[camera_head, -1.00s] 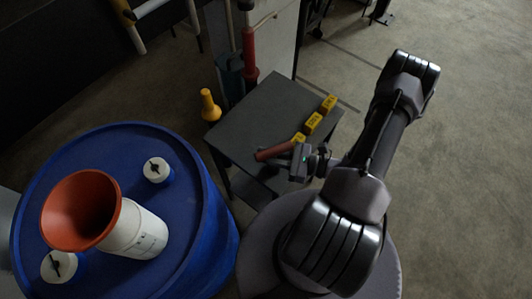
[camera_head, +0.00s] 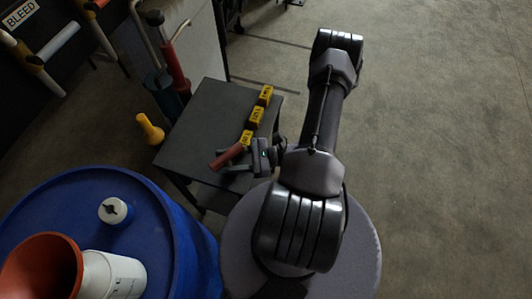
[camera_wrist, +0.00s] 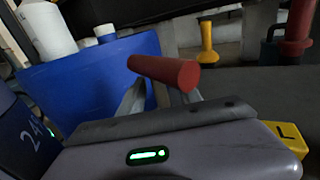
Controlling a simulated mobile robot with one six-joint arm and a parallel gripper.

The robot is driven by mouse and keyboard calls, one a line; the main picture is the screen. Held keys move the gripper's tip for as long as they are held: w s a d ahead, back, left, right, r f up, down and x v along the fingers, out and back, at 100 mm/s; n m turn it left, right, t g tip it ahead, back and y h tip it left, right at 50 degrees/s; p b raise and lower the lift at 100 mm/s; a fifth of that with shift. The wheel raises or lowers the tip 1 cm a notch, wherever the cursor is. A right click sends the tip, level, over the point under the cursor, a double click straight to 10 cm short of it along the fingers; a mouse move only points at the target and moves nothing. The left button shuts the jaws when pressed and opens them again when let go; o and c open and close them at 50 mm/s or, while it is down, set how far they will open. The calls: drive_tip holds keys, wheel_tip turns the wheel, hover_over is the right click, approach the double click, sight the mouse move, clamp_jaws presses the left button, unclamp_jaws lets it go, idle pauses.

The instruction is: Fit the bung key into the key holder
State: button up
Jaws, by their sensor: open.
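A red cylindrical handle, which looks like the bung key's (camera_head: 226,157), is at the front edge of the dark table. In the wrist view the red handle (camera_wrist: 160,70) lies crosswise at the ends of my gripper's fingers. My gripper (camera_head: 234,160) is open; in the wrist view its two grey fingers (camera_wrist: 160,97) stand apart under the handle. I cannot tell whether they touch it. The rest of the key is hidden. I cannot tell which thing is the key holder.
Yellow labelled blocks (camera_head: 256,117) line the right edge of the dark table (camera_head: 205,120). A blue drum (camera_head: 165,215) with an orange funnel (camera_head: 42,268) stands front left. A yellow object (camera_head: 150,128) and red pipe (camera_head: 174,68) stand beyond the table. Floor at right is clear.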

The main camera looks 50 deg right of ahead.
drive_tip(key=p+v, duration=0.2)
drive_tip(key=v, duration=1.3)
drive_tip(key=shift+s+d, duration=0.25)
